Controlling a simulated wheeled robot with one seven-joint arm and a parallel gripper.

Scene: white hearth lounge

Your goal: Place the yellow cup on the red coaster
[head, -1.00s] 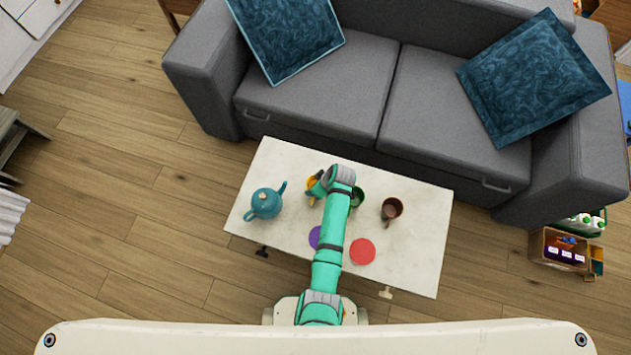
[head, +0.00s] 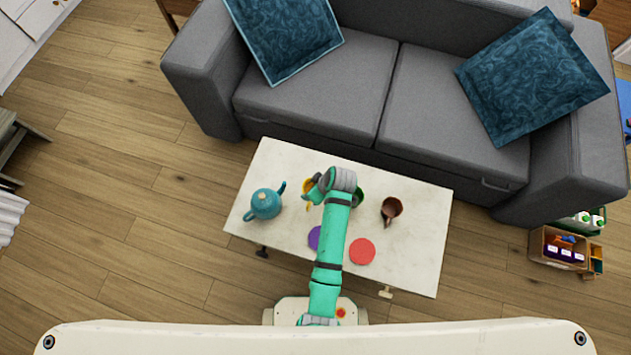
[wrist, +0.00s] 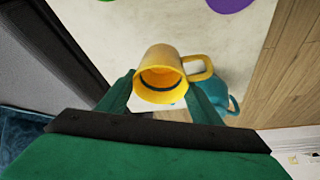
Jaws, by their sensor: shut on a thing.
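The yellow cup (wrist: 162,72) is between the two fingers of my gripper (wrist: 162,95) in the wrist view, with its handle to the right. My gripper is shut on it. In the head view the yellow cup (head: 308,187) shows only partly beside my gripper (head: 316,190), over the far left-middle of the table. I cannot tell how high it is above the top. The red coaster (head: 362,251) lies flat and bare near the table's front edge, right of my arm.
A purple coaster (head: 314,238) lies partly behind my arm. A teal teapot (head: 264,204) stands at the left of the white table (head: 415,245). A brown cup (head: 391,209) stands right of a mostly hidden green cup (head: 358,196). A grey sofa (head: 320,110) borders the table's far side.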

